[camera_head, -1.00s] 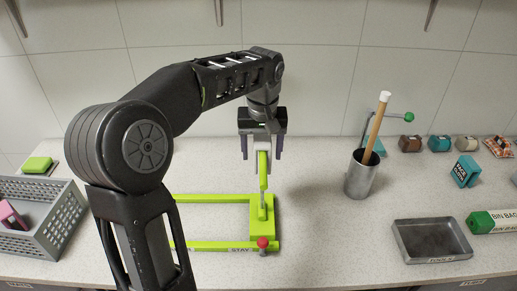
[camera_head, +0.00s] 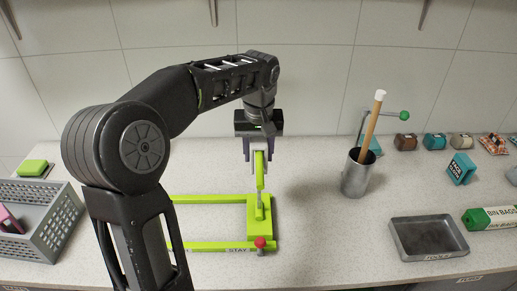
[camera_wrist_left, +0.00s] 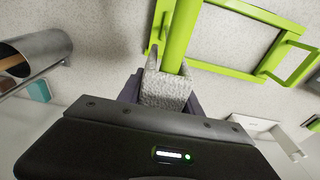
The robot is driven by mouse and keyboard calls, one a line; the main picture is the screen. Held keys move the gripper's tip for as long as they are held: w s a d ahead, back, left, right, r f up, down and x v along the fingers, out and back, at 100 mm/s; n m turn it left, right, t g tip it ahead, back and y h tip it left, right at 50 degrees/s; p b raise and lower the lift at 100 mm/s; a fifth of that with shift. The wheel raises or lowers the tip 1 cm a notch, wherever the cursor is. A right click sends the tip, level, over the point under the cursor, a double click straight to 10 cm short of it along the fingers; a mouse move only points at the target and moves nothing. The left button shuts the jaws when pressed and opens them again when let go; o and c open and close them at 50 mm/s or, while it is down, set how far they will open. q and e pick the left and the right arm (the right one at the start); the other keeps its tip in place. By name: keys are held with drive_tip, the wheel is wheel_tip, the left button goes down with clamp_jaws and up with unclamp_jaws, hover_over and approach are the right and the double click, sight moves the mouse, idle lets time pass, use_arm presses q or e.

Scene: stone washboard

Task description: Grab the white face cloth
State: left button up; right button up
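My right gripper is not in view.
A metal cup (camera_head: 358,173) with a wooden-handled tool stands right of the frame. A shallow grey tray (camera_head: 462,246) lies at front right. A grey basket (camera_head: 62,222) is at far left. A red knob (camera_head: 260,242) is on the frame's front rail. Counter between frame and tray is clear.

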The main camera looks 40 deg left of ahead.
use_arm(q)
clamp_jaws()
drive_tip(key=shift+r, duration=0.2)
idle(0.3)
drive_tip(key=shift+r, duration=1)
